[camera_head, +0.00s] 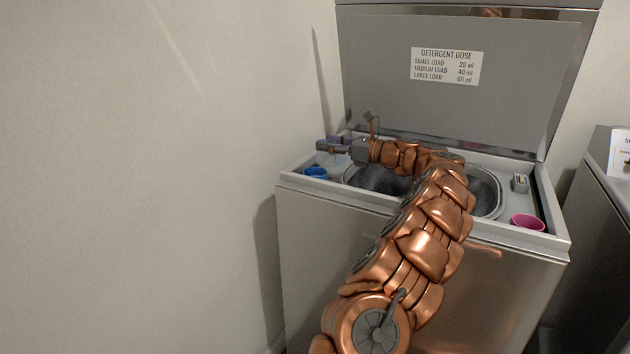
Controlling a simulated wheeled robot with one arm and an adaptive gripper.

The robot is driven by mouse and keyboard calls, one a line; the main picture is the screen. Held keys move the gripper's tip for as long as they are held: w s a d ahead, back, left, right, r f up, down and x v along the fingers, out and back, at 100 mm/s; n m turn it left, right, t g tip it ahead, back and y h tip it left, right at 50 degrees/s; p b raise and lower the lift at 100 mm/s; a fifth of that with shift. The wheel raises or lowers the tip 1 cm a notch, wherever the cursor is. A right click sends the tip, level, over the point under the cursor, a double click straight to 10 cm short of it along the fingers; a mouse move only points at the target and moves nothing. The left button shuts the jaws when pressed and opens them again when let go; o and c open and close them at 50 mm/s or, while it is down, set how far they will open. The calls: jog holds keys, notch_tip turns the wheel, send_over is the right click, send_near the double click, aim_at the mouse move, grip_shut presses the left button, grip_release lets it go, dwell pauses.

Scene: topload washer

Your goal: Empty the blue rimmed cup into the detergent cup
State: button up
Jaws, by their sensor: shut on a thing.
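My gripper (334,147) is at the back left of the washer's top, with its fingers pointing left. It is shut on what looks like the blue rimmed cup: a pale body (332,160) shows just below the fingers. A blue rim (316,173) shows at its lower left, so the cup looks tilted down to the left. The view is too small to tell whether anything flows out. I cannot make out the detergent cup clearly; the gripper and the pale body cover that corner.
The washer's lid (455,105) stands open with a dose label (446,66). The open drum (375,180) lies below my arm. A pink cup (528,221) stands at the front right, near a small grey control (520,183). A wall is close on the left.

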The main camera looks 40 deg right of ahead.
jog(key=shift+r+p, duration=2.05)
jog(key=shift+p, duration=0.65)
